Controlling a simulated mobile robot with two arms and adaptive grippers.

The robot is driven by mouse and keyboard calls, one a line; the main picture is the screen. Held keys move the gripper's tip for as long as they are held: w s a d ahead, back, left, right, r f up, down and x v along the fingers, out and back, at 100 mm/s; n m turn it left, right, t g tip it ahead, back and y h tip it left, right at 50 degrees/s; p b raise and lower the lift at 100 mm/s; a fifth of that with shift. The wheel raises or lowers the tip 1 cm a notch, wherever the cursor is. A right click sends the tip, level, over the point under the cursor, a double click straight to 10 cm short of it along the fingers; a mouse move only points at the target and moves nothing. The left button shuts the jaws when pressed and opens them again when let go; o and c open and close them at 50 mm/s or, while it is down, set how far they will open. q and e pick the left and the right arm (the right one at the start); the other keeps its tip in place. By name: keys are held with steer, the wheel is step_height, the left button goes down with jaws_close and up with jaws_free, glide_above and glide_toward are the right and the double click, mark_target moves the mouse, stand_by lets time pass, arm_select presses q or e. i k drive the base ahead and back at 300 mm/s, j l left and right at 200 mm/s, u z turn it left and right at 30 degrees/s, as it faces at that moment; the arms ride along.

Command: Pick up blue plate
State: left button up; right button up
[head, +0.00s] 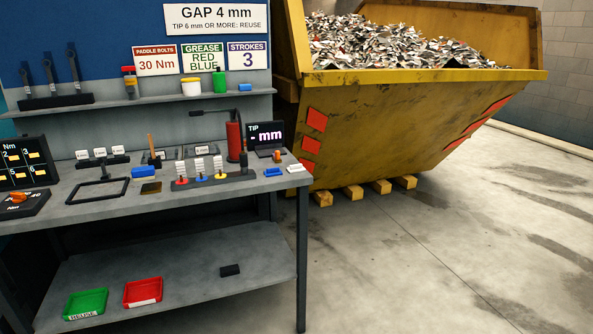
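No clear blue plate can be told for certain. A small flat blue piece (273,172) lies on the workbench top near its right front corner, beside a similar white piece (296,168). A thicker blue block (143,171) lies further left on the bench, behind a small brown-gold plate (151,188). Neither of my grippers is in the head view, and nothing is seen touching the blue pieces.
The grey workbench (100,216) holds a rack with coloured bases (213,181), a black frame (97,191), a red cylinder (234,141) and a display (265,137). Green (86,303) and red (142,291) trays sit on the lower shelf. A yellow skip (390,130) stands right; floor in front is clear.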

mark_target(273, 171)
steer(key=i+j+z, duration=0.35)
steer(key=j, duration=1)
steer(key=i+j+z, duration=0.1)
steer(key=j+z, duration=0.2)
steer(key=j, duration=1.1)
steer(key=j+z, duration=0.35)
steer(key=j, duration=1.05)
